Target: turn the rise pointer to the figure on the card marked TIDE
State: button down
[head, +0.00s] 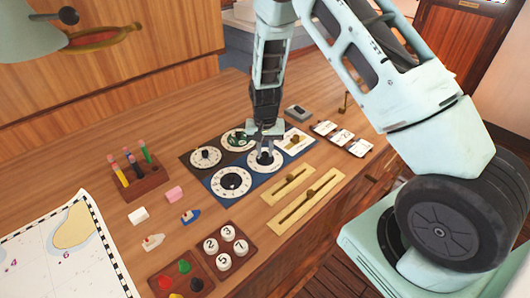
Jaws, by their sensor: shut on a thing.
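A dark panel (209,176) on the wooden desk bears several round white dials with dark pointer knobs. My gripper (264,148) points down over the right-hand dial (277,166) and is shut on its pointer knob (265,158). The fingers hide part of this dial. The other dials are the front one (231,184), the left one (205,158) and the back one (238,140). A rack of cards (341,137) stands right of the panel. The lettering on dials and cards is too small to read, so I cannot tell which says TIDE or rise.
Two brass sliders (288,187) lie in front of the panel. A pencil block (139,180), a pink eraser (174,194), small boats (190,216), a tray of numbered discs (225,246), a tray of coloured pegs (180,280) and a chart (65,255) are to the left and front.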

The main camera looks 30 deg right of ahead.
aim_at(265, 153)
jog(key=n+b, duration=0.3)
jog(key=n, duration=0.3)
jog(key=shift+f+n, duration=0.1)
jog(key=shift+n, duration=0.2)
jog(key=n+b, duration=0.1)
jog(key=n, duration=0.5)
jog(key=shift+b, duration=0.35)
jog(key=c, duration=1.3)
grip_release()
jog(key=shift+o, duration=0.2)
notch_tip(265, 153, up, 18)
jog(key=b, duration=0.3)
jog(key=shift+f, duration=0.15)
